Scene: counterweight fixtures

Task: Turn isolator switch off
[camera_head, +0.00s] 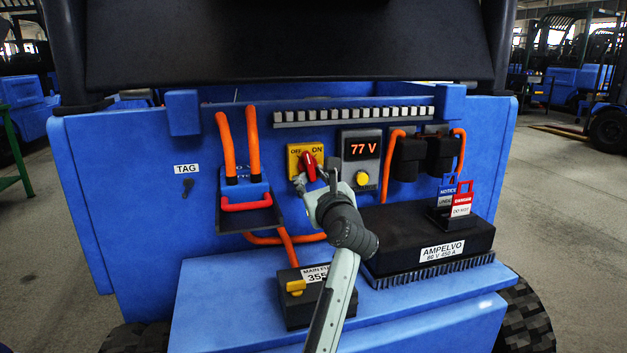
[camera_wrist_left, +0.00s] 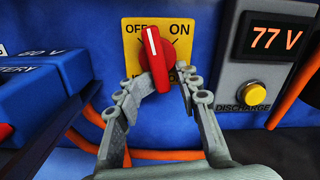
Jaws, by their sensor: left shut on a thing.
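The isolator switch is a red knob (camera_head: 309,163) on a yellow plate (camera_head: 293,159) marked OFF at left and ON at right. In the left wrist view the knob (camera_wrist_left: 157,58) has a white line whose top leans slightly left, toward the OFF label. My left gripper (camera_head: 315,182) comes up from below and is in front of the plate. Its two fingers (camera_wrist_left: 168,82) are shut on the knob's lower part, one on each side. They hide the lower part of the plate and its wording. My right gripper is not in view.
Right of the switch is a display (camera_head: 361,150) reading 77 V, with a yellow DISCHARGE button (camera_head: 362,178). Left is a blue battery connector (camera_head: 247,192) with a red handle and orange cables.

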